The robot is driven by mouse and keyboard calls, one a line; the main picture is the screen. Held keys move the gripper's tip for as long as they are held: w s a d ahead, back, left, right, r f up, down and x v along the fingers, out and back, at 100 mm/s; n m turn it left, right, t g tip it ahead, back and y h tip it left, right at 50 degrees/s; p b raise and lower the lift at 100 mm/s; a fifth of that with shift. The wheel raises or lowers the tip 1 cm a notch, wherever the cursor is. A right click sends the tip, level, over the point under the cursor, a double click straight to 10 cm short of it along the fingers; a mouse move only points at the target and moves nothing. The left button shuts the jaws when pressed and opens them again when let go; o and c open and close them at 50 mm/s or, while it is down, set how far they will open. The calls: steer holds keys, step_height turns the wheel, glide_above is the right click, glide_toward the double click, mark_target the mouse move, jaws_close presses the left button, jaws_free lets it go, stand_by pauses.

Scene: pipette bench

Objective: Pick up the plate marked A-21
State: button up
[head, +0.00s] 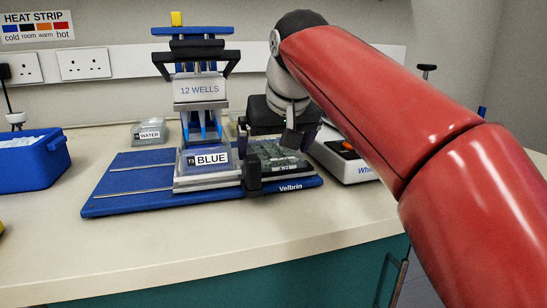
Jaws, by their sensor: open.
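The plate marked A-21 (287,168) is a dark, clear-sided plate. It lies at the right end of the blue bench device's base, and its label shows on the front side. My gripper (270,160) is over the plate, coming down from above, with its jaws open. One dark finger reaches down at the plate's left front side; the other is partly hidden. I cannot tell whether the fingers touch the plate. The gripper hides part of the plate's top and back.
The blue base (120,190) carries a pipetting head marked 12 WELLS (200,90) and a plate labelled BLUE (208,171) close left of my gripper. A WATER tray (150,132) stands behind. A white device (345,165) is at right, a blue bin (30,165) at left. The front counter is clear.

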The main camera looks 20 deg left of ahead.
steer(key=c, duration=1)
steer(key=shift+w+d+r+p, duration=0.2)
steer(key=shift+r+p, duration=0.3)
steer(key=shift+p, duration=0.25)
